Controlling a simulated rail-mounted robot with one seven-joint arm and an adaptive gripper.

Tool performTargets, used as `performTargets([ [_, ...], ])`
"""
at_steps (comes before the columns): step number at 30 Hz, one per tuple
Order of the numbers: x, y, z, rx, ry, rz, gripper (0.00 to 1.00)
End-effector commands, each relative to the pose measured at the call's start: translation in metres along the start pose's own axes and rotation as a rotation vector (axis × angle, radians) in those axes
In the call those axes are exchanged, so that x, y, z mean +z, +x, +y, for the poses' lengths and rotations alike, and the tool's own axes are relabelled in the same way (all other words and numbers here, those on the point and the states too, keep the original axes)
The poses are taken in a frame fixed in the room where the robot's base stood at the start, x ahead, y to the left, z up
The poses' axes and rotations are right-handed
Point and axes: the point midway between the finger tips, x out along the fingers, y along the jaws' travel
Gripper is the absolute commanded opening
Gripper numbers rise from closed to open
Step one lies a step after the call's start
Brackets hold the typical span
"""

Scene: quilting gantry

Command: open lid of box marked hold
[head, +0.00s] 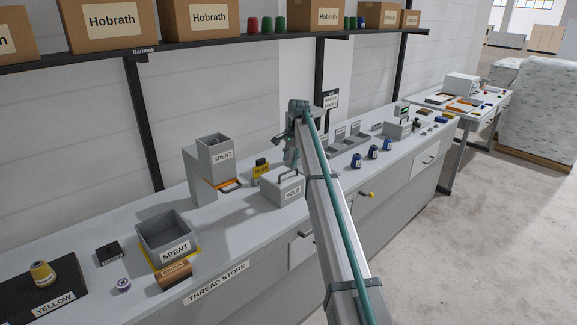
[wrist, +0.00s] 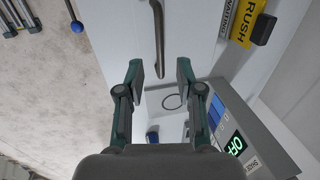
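The grey box marked HOLD (head: 292,191) sits on the bench in the head view. Its lid is shut and carries an arched grey handle (head: 289,173). My gripper (head: 291,158) is above and just beyond the box, partly hidden by my arm. In the wrist view my gripper (wrist: 160,76) is open, with nothing between its fingers. A dark bar handle (wrist: 158,38) on a pale surface shows ahead of the fingertips, apart from them.
A grey panel with a green display (wrist: 236,145) lies near the right finger. Blue spools (head: 357,160) stand right.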

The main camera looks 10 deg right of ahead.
Motion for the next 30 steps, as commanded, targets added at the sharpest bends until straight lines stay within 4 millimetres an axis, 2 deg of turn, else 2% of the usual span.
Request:
performTargets([
  [6,0.000,0.031,0.000,0.002,-0.001,-0.001,0.36],
  [9,0.000,0.040,0.000,0.001,-0.001,0.000,0.36],
  [21,0.000,0.047,0.000,0.000,-0.001,0.000,0.36],
  [27,0.000,0.047,0.000,0.000,0.000,0.000,0.03],
  [30,0.000,0.047,0.000,0.001,0.000,0.000,0.00],
])
